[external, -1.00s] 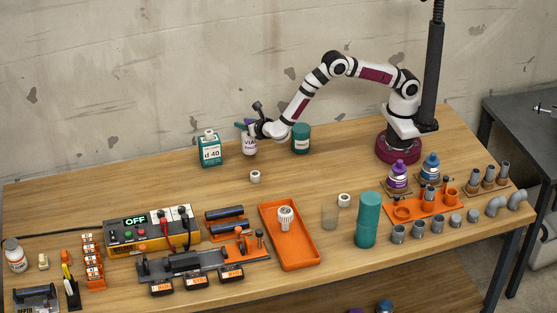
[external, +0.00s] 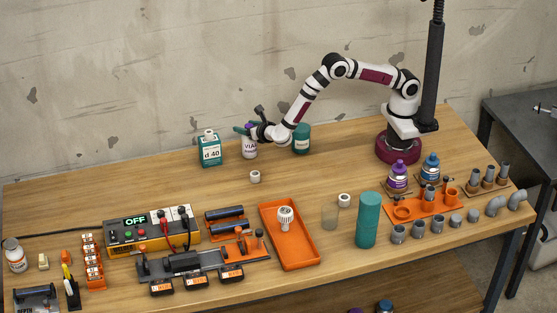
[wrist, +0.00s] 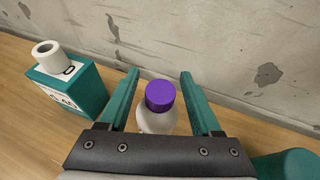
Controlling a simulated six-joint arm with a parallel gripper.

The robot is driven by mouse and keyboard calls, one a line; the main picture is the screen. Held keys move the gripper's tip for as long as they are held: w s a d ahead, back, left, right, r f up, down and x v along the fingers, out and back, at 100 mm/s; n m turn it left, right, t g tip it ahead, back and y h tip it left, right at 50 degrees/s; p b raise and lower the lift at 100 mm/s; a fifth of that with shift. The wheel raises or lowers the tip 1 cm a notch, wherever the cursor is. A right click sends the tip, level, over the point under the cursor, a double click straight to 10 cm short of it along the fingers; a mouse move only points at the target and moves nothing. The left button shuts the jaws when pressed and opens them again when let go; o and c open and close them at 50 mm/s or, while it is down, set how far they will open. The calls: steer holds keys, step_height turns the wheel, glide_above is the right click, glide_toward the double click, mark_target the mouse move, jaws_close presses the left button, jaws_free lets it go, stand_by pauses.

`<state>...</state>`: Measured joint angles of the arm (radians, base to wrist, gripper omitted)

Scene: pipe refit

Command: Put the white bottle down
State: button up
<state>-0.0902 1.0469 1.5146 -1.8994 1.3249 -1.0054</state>
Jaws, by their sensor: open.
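The white bottle (external: 249,147) has a purple cap and purple lettering. It stands upright at the back of the table near the wall. In the wrist view the bottle (wrist: 159,104) sits between my two teal fingers, with a visible gap on each side. My gripper (wrist: 160,90) is open around it. In the external view my gripper (external: 246,130) is at the bottle's top and partly covers it.
A teal square can labelled "d 40" (external: 209,151) stands just left of the bottle. A teal round container (external: 301,138) stands to the right, close to my wrist. A small white ring (external: 255,176) lies in front. The wall is close behind.

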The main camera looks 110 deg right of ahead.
steer(key=v, duration=1.1)
steer(key=s+d+r+m+g+y, duration=0.1)
steer(key=s+r+m+g+y, duration=0.25)
steer(key=s+m, duration=0.45)
steer(key=s+d+r+m+g+y, duration=0.15)
steer(key=s+r+m, duration=0.35)
steer(key=s, duration=0.5)
steer(key=s+a+m+y, duration=0.4)
steer(key=s+a+m, duration=0.2)
steer(key=s+m, duration=0.1)
steer(key=s+a+r+m+y, duration=0.1)
steer(key=s+a+m+y, duration=0.4)
steer(key=s, duration=0.5)
steer(key=shift+s+a+m+t+y, duration=0.3)
steer(key=shift+a+m, duration=0.25)
steer(key=shift+m, duration=0.55)
